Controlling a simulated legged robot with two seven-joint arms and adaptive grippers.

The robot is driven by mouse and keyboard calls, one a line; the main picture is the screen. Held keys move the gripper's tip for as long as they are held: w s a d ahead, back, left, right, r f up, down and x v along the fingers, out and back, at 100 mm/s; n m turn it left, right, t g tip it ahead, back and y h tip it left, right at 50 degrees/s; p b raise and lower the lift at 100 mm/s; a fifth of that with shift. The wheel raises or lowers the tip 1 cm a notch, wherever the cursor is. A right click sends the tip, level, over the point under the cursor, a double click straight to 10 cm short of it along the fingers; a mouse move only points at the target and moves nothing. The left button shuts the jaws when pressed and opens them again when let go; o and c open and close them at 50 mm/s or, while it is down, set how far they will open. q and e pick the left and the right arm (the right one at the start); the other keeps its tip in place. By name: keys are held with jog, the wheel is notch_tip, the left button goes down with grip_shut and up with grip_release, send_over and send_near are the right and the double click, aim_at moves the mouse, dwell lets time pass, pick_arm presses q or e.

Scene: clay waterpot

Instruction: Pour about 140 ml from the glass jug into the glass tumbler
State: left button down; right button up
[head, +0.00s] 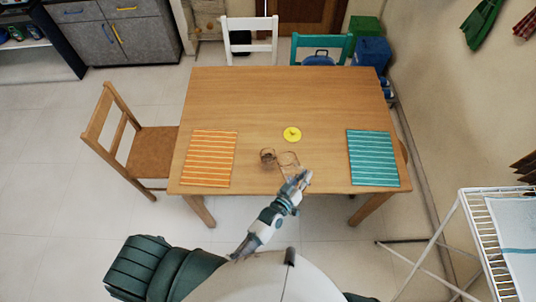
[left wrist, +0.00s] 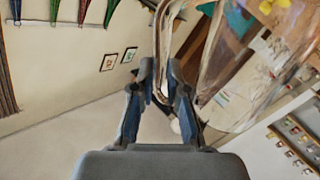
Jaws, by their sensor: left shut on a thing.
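The clear glass jug (head: 288,159) is at the front middle of the wooden table, just beyond my left gripper (head: 300,178). In the left wrist view my left gripper (left wrist: 161,95) is shut on the jug's glass handle, and the jug's clear body (left wrist: 235,75) fills the upper right. The glass tumbler (head: 268,157) stands close to the left of the jug in the head view and looks brownish inside. The jug's tilt and the liquid level in each glass are too small and see-through to tell. My right gripper is not in view.
A yellow round item (head: 292,134) lies behind the jug on the table (head: 250,95). An orange striped mat (head: 209,158) lies at left, a teal one (head: 373,158) at right. Chairs stand around; a white wire rack (head: 480,225) is at right. The table's back half is clear.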

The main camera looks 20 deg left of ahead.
pick_arm(q)
jog(key=shift+s+d+f+m+t+b, duration=0.1)
jog(key=shift+s+d+f+m+b, duration=0.2)
jog(key=shift+d+f+m, duration=0.5)
jog(key=shift+s+d+f+m+t+b, duration=0.1)
jog(key=shift+s+d+f+m+b, duration=0.25)
jog(key=shift+f+m, duration=0.5)
jog(key=shift+s+d+f+m+t+b, duration=0.15)
jog(key=shift+d+f+m+b, duration=0.35)
jog(key=shift+m, duration=0.55)
